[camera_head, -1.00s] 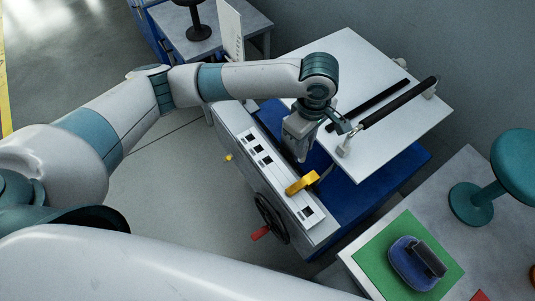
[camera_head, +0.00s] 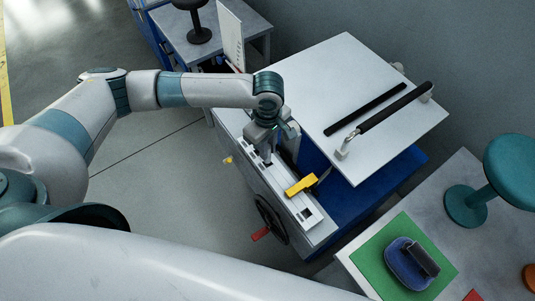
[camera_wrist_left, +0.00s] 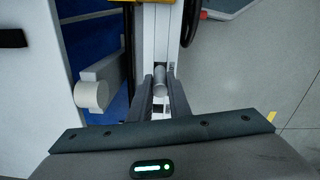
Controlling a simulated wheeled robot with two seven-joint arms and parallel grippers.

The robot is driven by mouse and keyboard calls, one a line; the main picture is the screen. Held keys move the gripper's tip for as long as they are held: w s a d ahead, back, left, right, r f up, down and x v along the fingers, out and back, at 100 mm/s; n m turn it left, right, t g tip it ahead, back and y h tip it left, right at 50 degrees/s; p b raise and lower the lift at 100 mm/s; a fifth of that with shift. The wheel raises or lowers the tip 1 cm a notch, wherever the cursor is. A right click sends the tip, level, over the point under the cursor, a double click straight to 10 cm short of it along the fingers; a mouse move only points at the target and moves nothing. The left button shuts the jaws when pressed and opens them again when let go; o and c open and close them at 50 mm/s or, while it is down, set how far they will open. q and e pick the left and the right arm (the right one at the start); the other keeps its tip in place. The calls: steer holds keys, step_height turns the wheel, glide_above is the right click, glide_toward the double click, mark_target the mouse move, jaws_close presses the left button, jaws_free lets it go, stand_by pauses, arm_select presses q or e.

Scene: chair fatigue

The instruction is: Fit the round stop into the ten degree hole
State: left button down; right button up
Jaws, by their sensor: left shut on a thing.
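The round stop (camera_wrist_left: 160,80) is a small grey metal cylinder, seen between the fingertips of my left gripper (camera_wrist_left: 161,92) in the left wrist view. My left gripper (camera_head: 266,156) is shut on it, over the upper part of the pale hole strip (camera_head: 304,208) on the machine's front edge. The strip has several dark square openings, and its labels are too small to read. The gripper hides the openings under it, so I cannot tell which hole the stop is over or whether it has entered one. My right gripper is not in view.
A yellow lever (camera_head: 300,185) lies across the strip below my gripper. A black handwheel (camera_head: 270,218) with a red handle is on the machine's front. A white tilting board (camera_head: 370,80) with a black bar stands to the right. A teal stool (camera_head: 470,200) stands farther right.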

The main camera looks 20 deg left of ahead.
arm_select(q)
steer(key=shift+f+p, duration=0.5)
steer(key=shift+f, duration=1.5)
steer(key=c, duration=1.8)
jaws_free()
steer(key=shift+f, duration=0.1)
steer(key=shift+o, duration=0.7)
